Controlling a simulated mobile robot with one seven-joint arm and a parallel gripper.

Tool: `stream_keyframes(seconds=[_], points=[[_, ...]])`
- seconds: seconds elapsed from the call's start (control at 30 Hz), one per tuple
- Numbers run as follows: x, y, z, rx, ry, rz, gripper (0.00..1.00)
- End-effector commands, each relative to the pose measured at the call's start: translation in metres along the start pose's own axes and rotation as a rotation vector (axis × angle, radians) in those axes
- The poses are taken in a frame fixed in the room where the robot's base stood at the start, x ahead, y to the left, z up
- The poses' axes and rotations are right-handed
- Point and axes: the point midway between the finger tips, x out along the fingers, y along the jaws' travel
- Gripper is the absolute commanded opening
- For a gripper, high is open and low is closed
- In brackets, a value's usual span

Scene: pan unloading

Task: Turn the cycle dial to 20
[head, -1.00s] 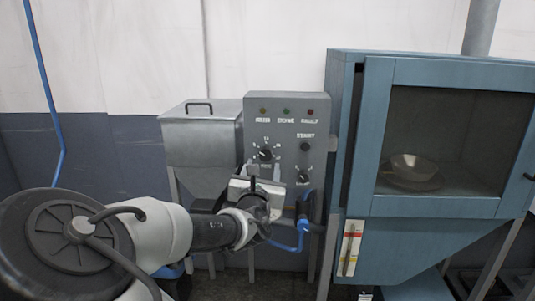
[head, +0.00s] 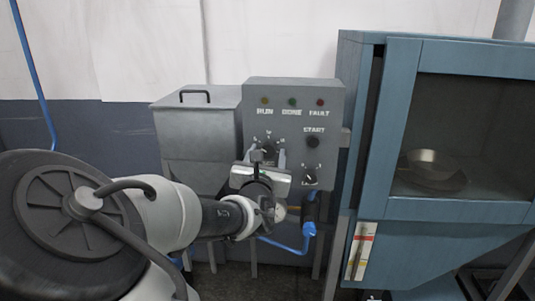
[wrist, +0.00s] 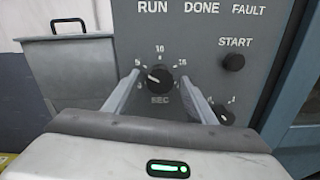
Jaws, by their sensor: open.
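The cycle dial (wrist: 160,77) is a round black knob on the grey control panel (wrist: 210,50), with 5, 10 and 15 marked around it and SEC below. Its white pointer mark points left and slightly up, close to the 5. A 20 mark cannot be made out. My gripper (wrist: 159,80) is open, with one finger on each side of the dial and a gap to the knob on both sides. In the head view my gripper (head: 262,166) is in front of the panel and partly hides the dial (head: 268,147).
A black START button (wrist: 233,62) and a smaller lower dial (wrist: 223,115) are right of the cycle dial. The right finger is close to the lower dial. A grey lidded bin (head: 197,125) stands left. A blue cabinet (head: 455,60) with a metal pan (head: 432,170) stands right.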

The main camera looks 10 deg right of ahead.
Motion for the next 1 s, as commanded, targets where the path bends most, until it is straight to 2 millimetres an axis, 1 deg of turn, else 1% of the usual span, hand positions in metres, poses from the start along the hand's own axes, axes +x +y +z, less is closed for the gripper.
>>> stream_keyframes(seconds=[0.13, 0.17, 0.2, 0.4, 0.73, 0.87, 1.0], points=[[0.0, -0.0001, 0.0, 0.0, 0.0, 0.0, 0.51], [0.0, -0.0001, 0.0, 0.0, 0.0, 0.0, 0.49], [0.0, -0.0001, 0.0, 0.0, 0.0, 0.0, 0.42], [0.0001, -0.0002, -0.0001, 0.0, 0.0, -0.001, 0.1], [0.0002, -0.0003, 0.0015, 0.045, 0.0, -0.002, 0.1], [0.0003, -0.0003, 0.0028, 0.111, 0.001, -0.002, 0.1], [0.0003, 0.0002, 0.0036, 0.215, 0.0, -0.002, 0.1]])
